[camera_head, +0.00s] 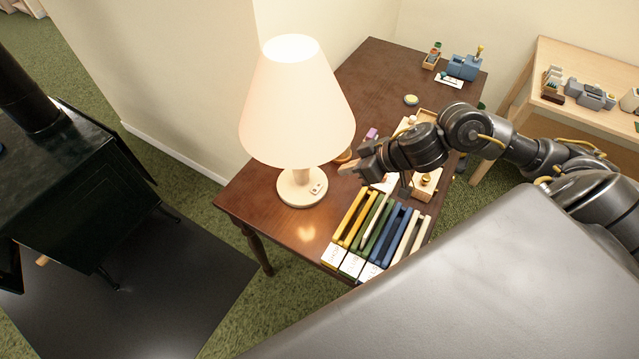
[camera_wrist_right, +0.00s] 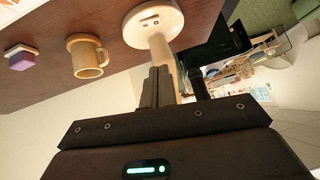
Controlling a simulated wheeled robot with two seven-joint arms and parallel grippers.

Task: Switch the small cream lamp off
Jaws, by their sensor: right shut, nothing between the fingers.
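The small cream lamp (camera_head: 297,110) stands upright on the dark wooden desk (camera_head: 258,205); its shade glows and the top opening is bright. Its round base (camera_head: 302,190) carries a small switch plate (camera_head: 316,188) on the side toward my right gripper. My right gripper (camera_head: 347,169) is shut and empty, just right of the lamp's stem and base, apart from them in the head view. In the wrist view, the shut fingers (camera_wrist_right: 158,88) overlap the stem (camera_wrist_right: 160,52), and the base (camera_wrist_right: 141,33) with its switch plate (camera_wrist_right: 150,20) shows beyond. My left gripper is out of view.
A tan mug (camera_wrist_right: 87,56) and a purple-topped block (camera_wrist_right: 20,58) sit near the lamp. A row of coloured folders (camera_head: 378,228) lies in front of my right arm. A black stove (camera_head: 70,195) stands left. The desk's front left corner is clear.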

